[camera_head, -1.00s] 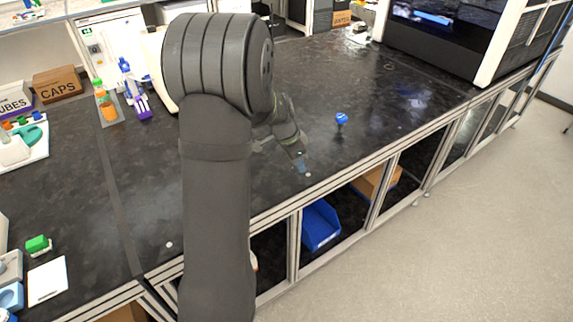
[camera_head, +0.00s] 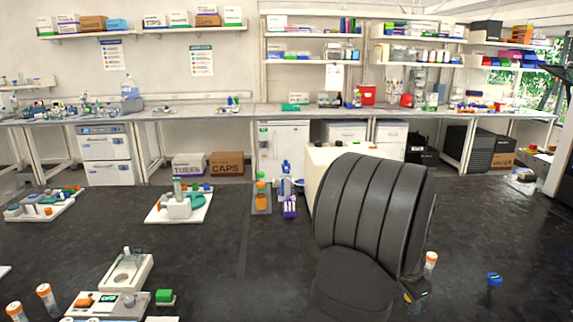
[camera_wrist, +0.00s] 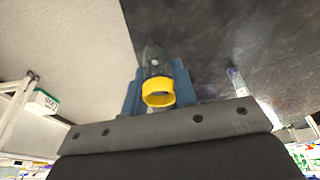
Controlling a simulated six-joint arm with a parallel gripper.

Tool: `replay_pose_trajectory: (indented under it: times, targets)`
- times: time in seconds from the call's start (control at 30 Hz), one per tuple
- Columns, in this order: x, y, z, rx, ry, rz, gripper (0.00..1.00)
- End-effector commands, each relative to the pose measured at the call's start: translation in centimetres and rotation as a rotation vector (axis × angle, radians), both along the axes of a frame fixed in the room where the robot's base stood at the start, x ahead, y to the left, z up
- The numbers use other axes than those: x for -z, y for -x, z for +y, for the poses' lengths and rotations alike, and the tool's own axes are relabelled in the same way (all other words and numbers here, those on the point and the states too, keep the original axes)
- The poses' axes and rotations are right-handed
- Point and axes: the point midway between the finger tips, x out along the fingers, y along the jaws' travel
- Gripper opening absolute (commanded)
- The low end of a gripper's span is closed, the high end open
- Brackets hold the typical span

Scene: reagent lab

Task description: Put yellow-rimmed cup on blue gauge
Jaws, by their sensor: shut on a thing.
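The yellow-rimmed cup (camera_wrist: 158,92) is a clear vessel with a bright yellow ring, seen in the wrist view. My gripper (camera_wrist: 160,84) has its blue fingers shut on either side of it. The blue gauge (camera_head: 494,279) is a small thing with a round blue top on the dark bench at the lower right of the head view. It stands to the right of my arm, apart from it. I cannot make it out in the wrist view.
An orange-capped tube (camera_head: 430,262) stands just right of my arm. A purple rack (camera_head: 289,207) and an orange bottle (camera_head: 262,196) are to the left, with white trays (camera_head: 178,205) farther left. The dark bench around the blue gauge is mostly clear. In the wrist view, pale floor lies beyond the bench edge.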

Motion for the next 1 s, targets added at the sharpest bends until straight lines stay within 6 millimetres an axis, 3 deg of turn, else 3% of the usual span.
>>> replay_pose_trajectory:
  times: [0.03, 0.2, 0.5, 0.8, 1.0]
  targets:
    - [0.0, -1.8, 1.9, -0.068, -0.001, 0.0, 0.04]
    - [0.0, -6.5, 8.0, -0.28, -0.004, 0.001, 0.04]
    - [0.0, -12.6, 20.2, -0.652, -0.002, -0.001, 0.04]
    - [-0.1, -15.4, 31.7, -0.977, 0.004, -0.005, 0.04]
    - [-0.1, -15.8, 35.6, -1.083, 0.007, -0.007, 0.04]
